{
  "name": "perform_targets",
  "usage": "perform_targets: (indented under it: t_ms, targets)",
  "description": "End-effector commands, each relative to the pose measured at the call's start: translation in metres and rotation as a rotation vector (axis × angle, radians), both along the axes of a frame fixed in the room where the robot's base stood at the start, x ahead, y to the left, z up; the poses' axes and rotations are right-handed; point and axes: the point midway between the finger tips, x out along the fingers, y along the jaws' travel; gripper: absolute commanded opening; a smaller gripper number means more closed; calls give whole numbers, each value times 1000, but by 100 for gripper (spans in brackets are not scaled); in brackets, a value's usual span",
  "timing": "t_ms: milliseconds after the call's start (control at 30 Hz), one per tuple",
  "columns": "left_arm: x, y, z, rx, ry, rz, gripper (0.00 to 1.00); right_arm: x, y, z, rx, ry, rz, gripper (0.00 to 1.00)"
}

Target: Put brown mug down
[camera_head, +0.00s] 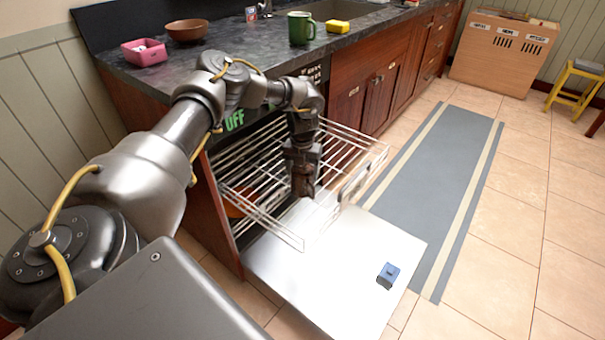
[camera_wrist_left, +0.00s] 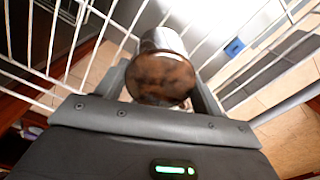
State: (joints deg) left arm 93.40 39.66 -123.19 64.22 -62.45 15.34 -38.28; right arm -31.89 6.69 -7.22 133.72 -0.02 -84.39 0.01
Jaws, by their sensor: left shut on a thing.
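The brown mug (camera_wrist_left: 162,75) is between the fingers of my left gripper in the left wrist view, its round brown face toward the camera. My left gripper (camera_wrist_left: 165,95) is shut on it. In the head view my left gripper (camera_head: 303,180) points down over the pulled-out wire rack (camera_head: 350,150) of the open dishwasher-like cabinet. The mug shows there only as a dark shape, hard to tell from the fingers. White rack wires surround the gripper in the wrist view; I cannot tell whether the mug touches them. My right gripper is not in view.
The open door (camera_head: 330,270) lies flat below the rack, with a small blue block (camera_head: 388,275) on it. An orange bowl (camera_head: 238,204) sits low in the rack. The counter holds a green mug (camera_head: 299,28), pink container (camera_head: 144,52) and brown bowl (camera_head: 187,31).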

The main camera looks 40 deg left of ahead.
Motion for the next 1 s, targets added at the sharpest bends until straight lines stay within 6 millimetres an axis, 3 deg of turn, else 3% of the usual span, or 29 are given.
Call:
perform_targets:
  t_ms: [400,433,567,867,1000]
  targets:
    - [0,0,-9,-1,-1,1,36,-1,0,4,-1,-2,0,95]
    - [0,0,-8,-1,-1,1,71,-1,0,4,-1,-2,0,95]
    - [0,0,-8,-1,-1,1,88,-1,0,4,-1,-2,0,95]
    - [0,0,-7,0,-2,1,89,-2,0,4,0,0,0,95]
    - [1,0,7,-1,-3,1,89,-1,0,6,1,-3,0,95]
